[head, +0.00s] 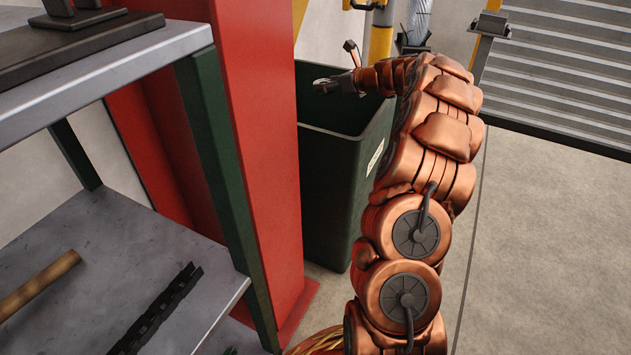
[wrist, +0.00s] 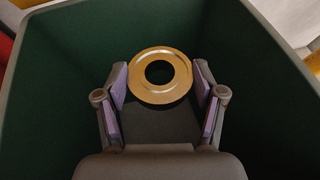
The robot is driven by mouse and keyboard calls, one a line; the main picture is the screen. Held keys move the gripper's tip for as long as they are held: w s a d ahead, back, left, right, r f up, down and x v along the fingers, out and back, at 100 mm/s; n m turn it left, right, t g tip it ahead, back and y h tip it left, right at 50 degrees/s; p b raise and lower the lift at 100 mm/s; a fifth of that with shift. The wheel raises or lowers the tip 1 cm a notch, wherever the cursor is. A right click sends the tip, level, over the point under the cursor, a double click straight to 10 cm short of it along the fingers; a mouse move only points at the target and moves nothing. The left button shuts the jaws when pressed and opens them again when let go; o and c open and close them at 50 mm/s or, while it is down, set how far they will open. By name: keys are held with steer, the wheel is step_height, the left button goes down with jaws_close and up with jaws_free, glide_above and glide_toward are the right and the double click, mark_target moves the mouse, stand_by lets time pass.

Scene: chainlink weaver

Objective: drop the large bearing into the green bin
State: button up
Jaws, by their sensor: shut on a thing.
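The large bearing (wrist: 160,94) is a brassy ring with a dark centre hole. It shows in the wrist view between the purple finger pads of my gripper (wrist: 160,85), which is shut on it. The green bin (head: 333,185) is a tall dark green container with a white label, in the middle of the head view. Its walls also surround my gripper in the wrist view (wrist: 60,75). My gripper (head: 327,86) is over the bin's opening in the head view, where the bearing is hard to make out. The bin's bottom is mostly dark.
A red post (head: 255,120) stands just left of the bin. Grey shelves (head: 80,250) with a wooden handle (head: 38,285) and a dark chain piece (head: 160,310) are at the left. Metal steps (head: 570,70) are at the upper right. The floor (head: 540,250) at the right is clear.

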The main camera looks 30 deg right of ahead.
steer(key=shift+f, duration=0.1)
steer(key=o, duration=1.3)
steer(key=shift+s, duration=0.1)
steer(key=shift+v, duration=5.9)
